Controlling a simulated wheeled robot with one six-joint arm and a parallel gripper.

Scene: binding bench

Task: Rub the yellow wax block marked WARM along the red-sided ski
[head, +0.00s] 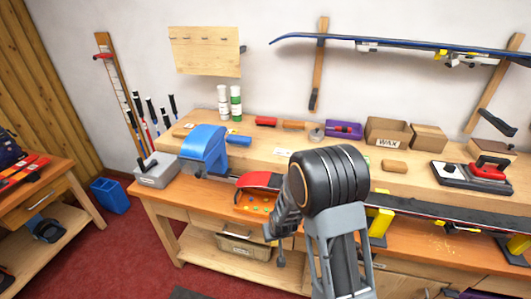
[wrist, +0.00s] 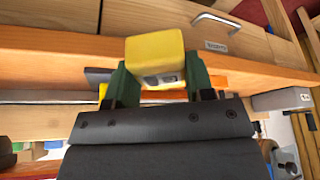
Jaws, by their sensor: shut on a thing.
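The yellow wax block (wrist: 154,46) is held between the two green fingers of my gripper (wrist: 157,80) in the wrist view. A small dark mark shows on its near face, too unclear to read. The block appears close to the orange wooden bench edge (wrist: 50,44); I cannot tell whether it touches anything. In the head view a long dark ski (head: 455,238) lies along the bench on yellow supports (head: 380,222), with a red tip (head: 262,180) at its left. My arm covers the middle of this ski and hides the gripper and block in that view.
A blue vise-like block (head: 204,148) and a grey box (head: 156,172) stand at the bench's left. A red iron (head: 489,168) rests on its stand at right. A WAX carton (head: 388,131) stands at the back. A blue ski (head: 400,44) hangs on the wall.

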